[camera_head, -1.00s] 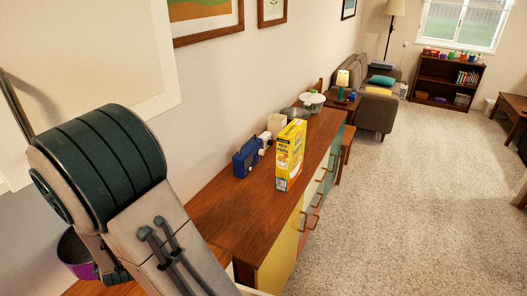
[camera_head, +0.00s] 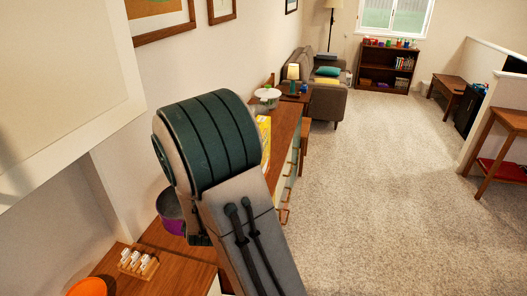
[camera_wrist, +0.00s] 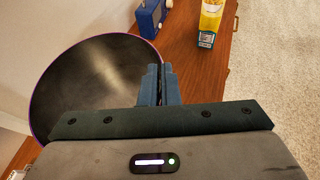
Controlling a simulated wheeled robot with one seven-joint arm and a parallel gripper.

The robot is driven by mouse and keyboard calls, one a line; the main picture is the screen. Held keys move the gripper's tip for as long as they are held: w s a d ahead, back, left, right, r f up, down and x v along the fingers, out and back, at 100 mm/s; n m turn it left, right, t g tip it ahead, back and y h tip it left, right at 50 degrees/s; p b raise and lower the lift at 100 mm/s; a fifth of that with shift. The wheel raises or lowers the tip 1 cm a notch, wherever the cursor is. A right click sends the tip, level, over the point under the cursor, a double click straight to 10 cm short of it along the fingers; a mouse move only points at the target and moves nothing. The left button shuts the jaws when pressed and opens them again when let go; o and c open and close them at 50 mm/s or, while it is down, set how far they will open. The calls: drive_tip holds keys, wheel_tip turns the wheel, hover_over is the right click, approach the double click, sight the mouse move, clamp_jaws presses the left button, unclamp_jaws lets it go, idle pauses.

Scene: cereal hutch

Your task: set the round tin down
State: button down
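The round tin is a dark, open vessel with a purple rim; it fills the left of the wrist view (camera_wrist: 90,85). In the head view only part of its purple side (camera_head: 170,207) shows behind my arm. My gripper (camera_wrist: 158,82) has its fingers together at the tin's right rim, and they look shut on it. The head view hides the fingers behind my arm. A wooden sideboard top (camera_head: 282,130) runs away from me, and it also shows beyond the tin in the wrist view (camera_wrist: 185,62). I cannot tell the tin's height above the wood.
A yellow cereal box (camera_wrist: 211,18) and a blue radio-like object (camera_wrist: 150,18) stand on the sideboard past the tin. In the head view a wooden rack (camera_head: 138,263) and an orange object (camera_head: 87,287) sit on a near wooden surface. Carpet (camera_head: 370,180) lies open at right.

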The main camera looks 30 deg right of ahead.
drive_tip(key=s+d+f+m+g+h+b, duration=0.1)
drive_tip(key=d+f+m+g+h+b, duration=0.2)
drive_tip(key=d, duration=0.7)
drive_tip(key=s+d+f+m+h+b, duration=0.1)
drive_tip(key=d+f+m+b, duration=0.1)
drive_tip(key=d+f, duration=0.55)
drive_tip(key=shift+h, duration=0.3)
drive_tip(key=shift+w+a+f+p, duration=0.85)
drive_tip(key=shift+w+a+f, duration=0.15)
drive_tip(key=shift+a+f, duration=0.4)
drive_tip(key=shift+w+a+f+p, duration=0.8)
drive_tip(key=shift+w+a+f, duration=0.3)
drive_tip(key=shift+f, duration=0.5)
drive_tip(key=shift+w+a+f+p, duration=0.9)
drive_tip(key=shift+a+f, duration=0.45)
drive_tip(key=shift+f, duration=0.15)
drive_tip(key=shift+f, duration=0.1)
drive_tip(key=c, duration=1.6)
unclamp_jaws()
drive_tip(key=shift+c, duration=0.2)
